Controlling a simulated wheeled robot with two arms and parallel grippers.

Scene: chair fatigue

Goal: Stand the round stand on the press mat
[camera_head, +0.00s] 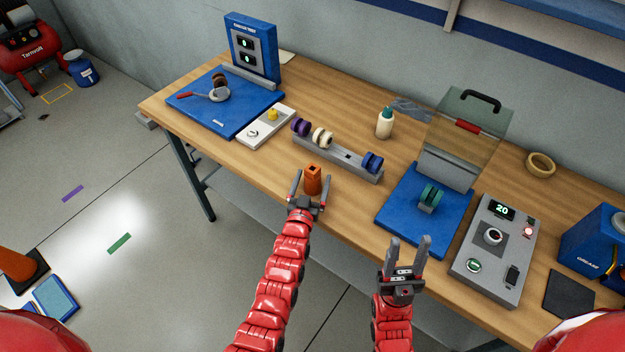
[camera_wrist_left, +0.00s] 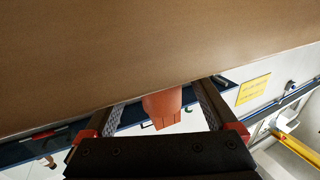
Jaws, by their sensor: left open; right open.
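A small orange block with a hole in its top (camera_head: 312,179) stands near the table's front edge; I cannot tell whether it is the round stand. My left gripper (camera_head: 311,180) is open, its fingers on either side of it. In the left wrist view, the orange block (camera_wrist_left: 163,107) shows between the two open fingers. A blue mat (camera_head: 397,225) under a raised clear guard seems to be the press mat; a teal wheel piece (camera_head: 430,198) stands on it. My right gripper (camera_head: 408,247) is open and empty, in front of that mat.
A grey rack with wheels (camera_head: 340,157) lies behind the orange block. A grey control box (camera_head: 495,240) stands right of the blue mat.

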